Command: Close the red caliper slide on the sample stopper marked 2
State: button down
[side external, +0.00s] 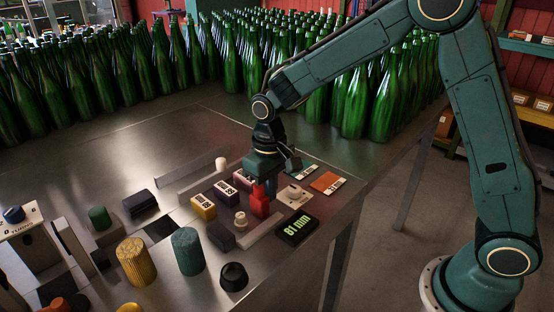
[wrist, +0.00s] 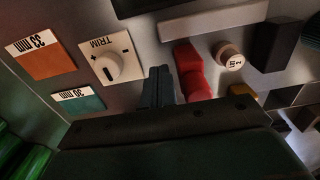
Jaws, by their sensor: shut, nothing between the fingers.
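The red caliper slide (side external: 260,204) stands upright on the metal bench, and it also shows in the wrist view (wrist: 193,72). A small pale stopper (side external: 240,219) stands just left of it in the side view. In the wrist view the stopper (wrist: 229,56) is right of the slide, with a gap between them; its top mark is too small to read surely. My gripper (side external: 270,190) is shut and empty, low beside the slide on the side away from the stopper. In the wrist view its fingertips (wrist: 160,74) are close to the slide; contact is unclear.
A display (side external: 297,230) reads 81 mm. A TRIM knob plate (wrist: 104,62), an orange 33 mm plate (wrist: 40,59) and a green 30 mm plate (wrist: 78,102) lie near. A metal bar (side external: 263,229), dark block (side external: 221,236) and yellow block (side external: 203,207) stand close. Green bottles (side external: 180,62) crowd behind.

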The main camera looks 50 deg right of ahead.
jog(key=shift+a, duration=3.1)
dwell(1.8)
jog(key=shift+d, duration=0.7)
dwell(0.3)
jog(key=shift+r, duration=0.15)
notch_tip(320, 180, up, 7)
dwell(1.2)
